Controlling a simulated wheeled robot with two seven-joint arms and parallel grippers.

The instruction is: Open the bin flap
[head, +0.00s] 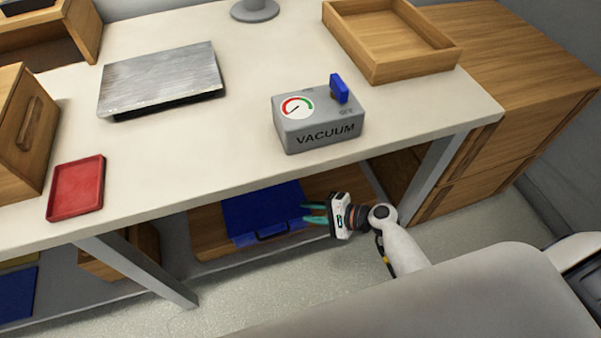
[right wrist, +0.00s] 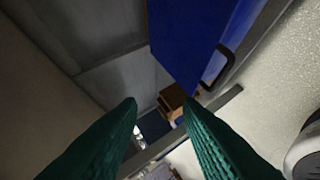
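A blue box-like thing (head: 262,207) with a flat top and a dark bar handle (head: 271,233) on its front sits under the table; I take it for the bin with its flap. The handle also shows in the right wrist view (right wrist: 218,67), beside the blue panel (right wrist: 188,35). The panel looks shut, but I cannot be sure. My right gripper (head: 305,213) is just right of the blue thing, green fingers pointing left towards it. In the right wrist view its fingers (right wrist: 160,106) are apart with nothing between them. Whether they touch the blue thing is unclear. My left gripper is out of view.
The table (head: 230,150) overhangs the blue thing. A table leg (head: 438,175) stands to the right, near wooden drawers (head: 530,90). On the table are a grey vacuum box (head: 320,115), a metal plate (head: 160,80), a red tray (head: 76,188) and a wooden tray (head: 390,45).

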